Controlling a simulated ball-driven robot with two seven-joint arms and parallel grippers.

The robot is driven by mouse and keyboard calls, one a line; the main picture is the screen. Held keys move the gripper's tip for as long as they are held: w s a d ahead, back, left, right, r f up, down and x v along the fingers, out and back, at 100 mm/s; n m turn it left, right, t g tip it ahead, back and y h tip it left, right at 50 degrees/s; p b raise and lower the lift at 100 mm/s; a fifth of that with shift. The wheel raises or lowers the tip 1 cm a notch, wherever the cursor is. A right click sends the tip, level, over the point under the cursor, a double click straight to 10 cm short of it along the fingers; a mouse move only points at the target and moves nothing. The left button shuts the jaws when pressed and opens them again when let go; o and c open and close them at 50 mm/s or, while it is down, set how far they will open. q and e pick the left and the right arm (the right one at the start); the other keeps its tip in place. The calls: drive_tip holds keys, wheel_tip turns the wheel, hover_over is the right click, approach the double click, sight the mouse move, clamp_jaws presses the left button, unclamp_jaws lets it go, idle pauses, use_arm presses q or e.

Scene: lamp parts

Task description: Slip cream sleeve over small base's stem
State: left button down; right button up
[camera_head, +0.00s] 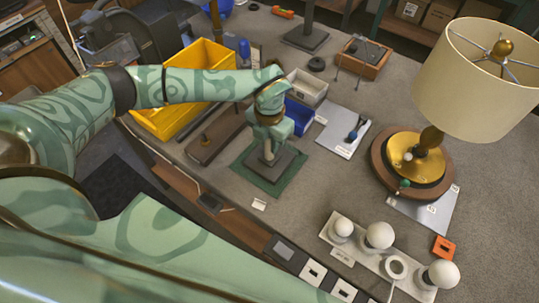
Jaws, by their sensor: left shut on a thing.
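My left gripper (268,133) points down above the small base and is shut on the cream sleeve. The cream sleeve (268,152) shows as a short pale upright piece below the fingers. The small base (286,166) is a dark grey square plate lying on a green mat (244,172). The sleeve is in line with the middle of the base. The stem is hidden by the sleeve and gripper, so I cannot tell how far the sleeve is around it. My right gripper is out of view.
A yellow bin (203,58), a brown wooden tray (213,137) and a blue bin (298,115) stand close around the gripper. A large lamp (472,85) stands at right. A strip with white bulbs (378,236) lies in front. Grey bench is clear right of the mat.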

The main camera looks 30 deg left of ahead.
use_arm(q)
drive_tip(key=c, duration=1.2)
unclamp_jaws()
drive_tip(key=shift+o, duration=0.2)
drive_tip(key=shift+r, duration=0.1)
wheel_tip(320, 180, up, 16)
drive_tip(key=p, duration=0.2)
